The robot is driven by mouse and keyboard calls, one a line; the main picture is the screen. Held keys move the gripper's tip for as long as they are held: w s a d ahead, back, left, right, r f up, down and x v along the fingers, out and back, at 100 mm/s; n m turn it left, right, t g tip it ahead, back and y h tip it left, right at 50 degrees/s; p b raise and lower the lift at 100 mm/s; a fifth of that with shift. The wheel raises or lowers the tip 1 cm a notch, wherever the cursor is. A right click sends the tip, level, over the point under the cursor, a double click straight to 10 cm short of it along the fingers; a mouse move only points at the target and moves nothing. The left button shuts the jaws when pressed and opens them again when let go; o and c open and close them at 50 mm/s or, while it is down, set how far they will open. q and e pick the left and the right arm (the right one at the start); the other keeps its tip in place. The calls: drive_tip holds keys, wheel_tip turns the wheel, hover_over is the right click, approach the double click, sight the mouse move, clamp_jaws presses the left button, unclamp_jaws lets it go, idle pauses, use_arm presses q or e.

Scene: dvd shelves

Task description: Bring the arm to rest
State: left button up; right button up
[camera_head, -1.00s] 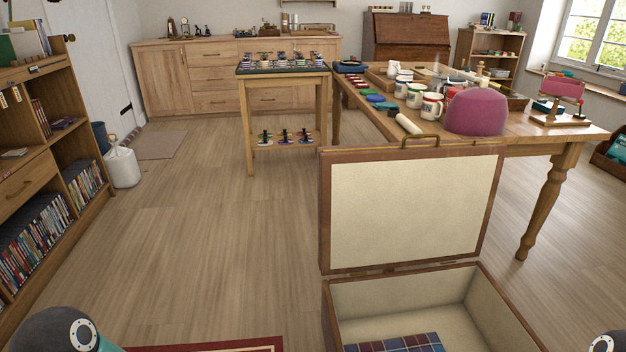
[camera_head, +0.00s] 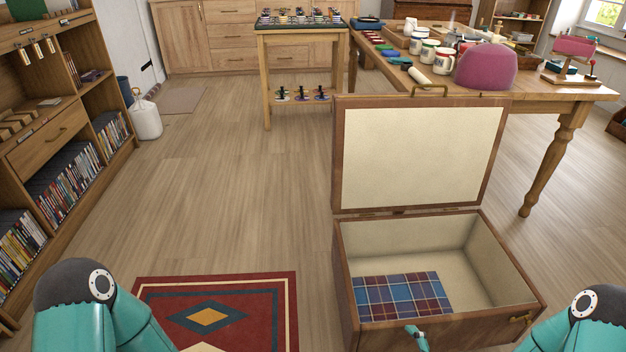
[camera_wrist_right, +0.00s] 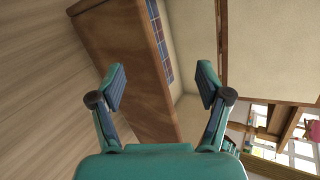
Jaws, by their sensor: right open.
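My right gripper (camera_wrist_right: 161,80) is open and empty in the right wrist view, its two fingers apart. The wooden side of an open chest (camera_wrist_right: 128,55) lies beyond the fingers, with its pale lining to the right. In the head view the chest (camera_head: 342,285) stands at lower right with its lid up. A small teal piece of my right arm or gripper (camera_head: 416,338) shows in front of its front wall. My right arm (camera_head: 578,325) enters at the lower right corner. My left arm (camera_head: 85,318) shows at lower left; its gripper is out of view.
A plaid cloth (camera_head: 400,296) lies in the chest. A patterned rug (camera_head: 225,280) lies left of it. A shelf of DVDs (camera_head: 65,190) stands at the left. A table (camera_head: 560,92) with mugs and a pink dome stands behind the chest. The middle floor is clear.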

drive_tip(key=s+a+f+n+g+y, duration=0.1)
drive_tip(key=s+a+f+n+g, duration=0.35)
drive_tip(key=a+n, duration=0.35)
drive_tip(key=s+a+f+n+g, duration=0.25)
drive_tip(key=s+n+g, duration=0.45)
drive_tip(key=s, duration=0.4)
wheel_tip(320, 180, up, 32)
drive_tip(key=n+p, duration=0.1)
drive_tip(key=p, duration=3.1)
drive_tip(key=shift+d+n+t+p, duration=0.2)
drive_tip(key=shift+n+t+p, duration=0.1)
drive_tip(key=shift+n+t, duration=0.1)
drive_tip(key=shift+w, duration=0.1)
